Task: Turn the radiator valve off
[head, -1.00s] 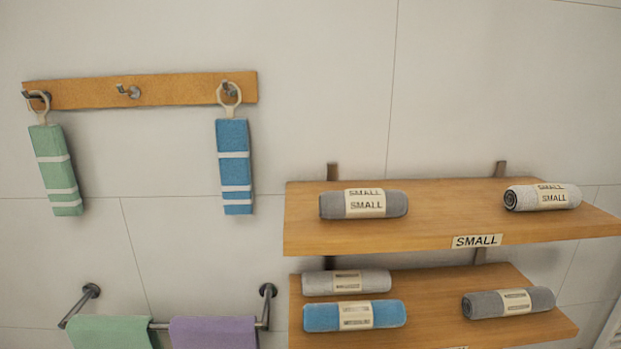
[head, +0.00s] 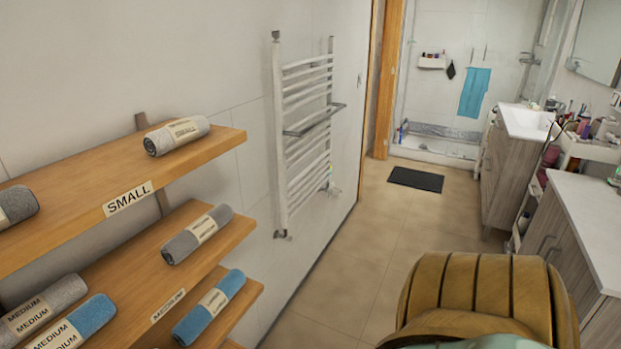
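The white ladder-style towel radiator (head: 278,130) hangs on the left wall, near the middle of the head view. A small pale fitting with a greenish tint, perhaps the valve (head: 332,189), shows at its lower far corner. Another small metal fitting (head: 281,234) sits at its lower near corner. They are too small to tell whether either is a valve handle or how it is turned. Neither of my grippers is in view.
Wooden shelves (head: 225,139) with rolled towels jut from the wall at left. A ribbed brown object (head: 485,290) stands at the bottom right. Vanity cabinets (head: 560,235) line the right side. The tiled floor (head: 350,265) between is open, with a dark mat (head: 416,179) farther back.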

